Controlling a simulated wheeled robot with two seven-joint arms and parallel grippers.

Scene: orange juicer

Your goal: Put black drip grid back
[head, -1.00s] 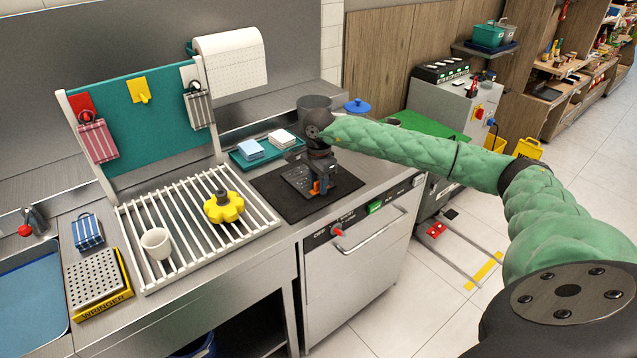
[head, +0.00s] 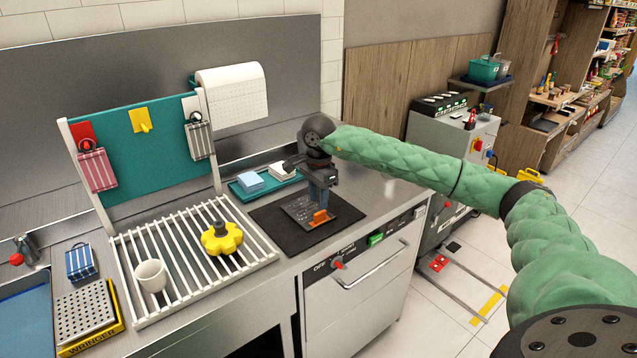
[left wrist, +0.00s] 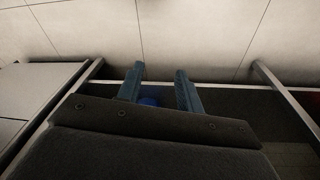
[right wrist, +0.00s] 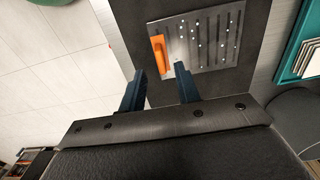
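The drip grid (head: 298,211), a dark slotted plate with an orange handle (head: 320,216), lies flat on a black mat (head: 270,224) on the steel counter. In the right wrist view the grid (right wrist: 208,40) shows its slots and small white spots, with the orange handle (right wrist: 160,54) at its left end. My right gripper (head: 319,204) points down over the handle end of the grid. Its fingers (right wrist: 159,69) are apart with nothing between them. My left gripper (left wrist: 160,70) is outside the head view. In its wrist view it is open and empty above the floor.
A white rack (head: 190,262) holds a yellow knob-topped piece (head: 222,238) and a white cup (head: 150,276). A teal tray (head: 240,190) with stacked cloths sits behind the mat. A perforated box (head: 85,312) stands at left. An oven-like front (head: 360,285) lies below the counter edge.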

